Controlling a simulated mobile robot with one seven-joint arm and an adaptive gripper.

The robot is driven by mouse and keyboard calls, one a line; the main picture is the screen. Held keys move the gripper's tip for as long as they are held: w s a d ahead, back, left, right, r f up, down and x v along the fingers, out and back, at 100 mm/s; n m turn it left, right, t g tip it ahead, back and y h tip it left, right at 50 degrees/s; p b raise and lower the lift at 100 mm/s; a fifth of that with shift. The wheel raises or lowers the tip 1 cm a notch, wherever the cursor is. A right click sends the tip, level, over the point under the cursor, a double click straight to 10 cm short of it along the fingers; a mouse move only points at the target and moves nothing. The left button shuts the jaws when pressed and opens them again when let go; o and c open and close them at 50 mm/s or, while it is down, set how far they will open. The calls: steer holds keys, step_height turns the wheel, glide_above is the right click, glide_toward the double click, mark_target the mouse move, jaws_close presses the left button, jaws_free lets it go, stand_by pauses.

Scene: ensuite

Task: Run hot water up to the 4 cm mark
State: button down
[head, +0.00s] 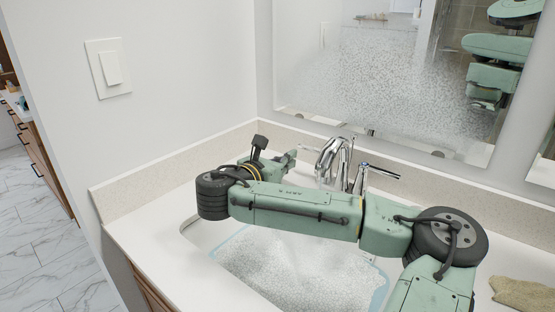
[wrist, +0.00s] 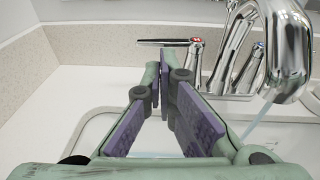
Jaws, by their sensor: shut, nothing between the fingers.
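The chrome faucet (head: 335,152) stands behind the sink; its spout also shows in the wrist view (wrist: 286,50), with a thin stream of water (wrist: 256,118) falling from it. The hot handle (wrist: 194,50), marked red, has its lever pointing left. The cold handle (head: 360,178), marked blue, is on the right. My gripper (wrist: 163,75) is shut and empty, its purple-padded fingers in front of and below the hot lever; I cannot tell whether they touch it. In the basin (head: 378,296) a speckled, whitish surface (head: 290,265) with a pale blue edge shows. I see no 4 cm mark.
A mirror (head: 390,75) with a speckled, foggy patch hangs behind the sink. The backsplash (head: 165,170) runs along the wall and back edge. A tan cloth (head: 522,294) lies at the right. The counter left of the basin (head: 140,228) is clear. My arm crosses over the basin.

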mark_target(309, 147)
steer(key=p+x, duration=0.2)
steer(key=x, duration=0.4)
steer(key=shift+w+d, duration=0.15)
steer(key=shift+w, duration=0.05)
steer(key=shift+x, duration=0.75)
steer(key=shift+w+f, duration=0.1)
steer(key=shift+w+d, duration=0.15)
steer(key=shift+w, duration=0.45)
